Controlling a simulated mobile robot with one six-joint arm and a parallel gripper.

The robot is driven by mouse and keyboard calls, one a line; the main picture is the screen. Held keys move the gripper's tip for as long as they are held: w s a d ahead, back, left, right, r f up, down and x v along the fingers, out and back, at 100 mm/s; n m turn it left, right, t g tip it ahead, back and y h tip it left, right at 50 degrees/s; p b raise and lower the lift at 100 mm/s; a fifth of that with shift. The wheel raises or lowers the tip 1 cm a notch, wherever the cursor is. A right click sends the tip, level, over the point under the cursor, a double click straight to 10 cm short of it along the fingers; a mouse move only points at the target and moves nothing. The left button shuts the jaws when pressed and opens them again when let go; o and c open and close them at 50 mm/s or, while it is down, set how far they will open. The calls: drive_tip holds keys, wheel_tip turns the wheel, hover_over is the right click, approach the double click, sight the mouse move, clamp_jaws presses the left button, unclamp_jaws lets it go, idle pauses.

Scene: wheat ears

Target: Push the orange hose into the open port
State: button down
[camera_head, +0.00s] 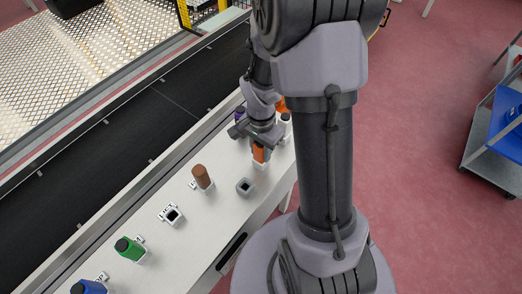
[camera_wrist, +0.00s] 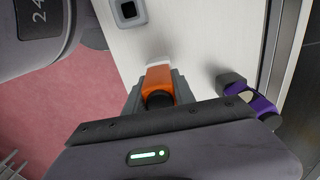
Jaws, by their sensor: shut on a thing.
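My gripper (camera_head: 259,141) is shut on the orange hose (camera_head: 259,154) over the white bench. In the wrist view the orange hose (camera_wrist: 158,77) sits between my two grey fingers, with a white piece at its far end. I cannot tell whether this white piece is part of the hose or a socket under it. A grey open port (camera_head: 245,187) stands on the bench just left of and nearer than the hose; an open port also shows at the top of the wrist view (camera_wrist: 128,10). Another dark open port (camera_head: 173,215) with a label is farther left.
A brown hose (camera_head: 202,177), a green one (camera_head: 128,248) and a blue one (camera_head: 88,287) stand along the bench (camera_head: 205,225). A purple piece (camera_head: 240,115) is close behind my gripper. A black conveyor (camera_head: 130,150) runs behind the bench. A blue cart (camera_head: 502,125) stands right.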

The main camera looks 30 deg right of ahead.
wheel_tip(320, 180, up, 4)
drive_tip(key=p, duration=0.2)
drive_tip(key=shift+r+p, duration=0.15)
drive_tip(key=shift+p, duration=0.2)
drive_tip(key=s+d+b, duration=0.2)
drive_tip(key=s+b, duration=0.1)
drive_tip(key=s, duration=0.4)
drive_tip(key=s+d+b, duration=0.3)
drive_tip(key=s, duration=0.5)
drive_tip(key=shift+d+r+b, duration=0.2)
drive_tip(key=shift+r+b, duration=0.1)
drive_tip(key=shift+r, duration=0.05)
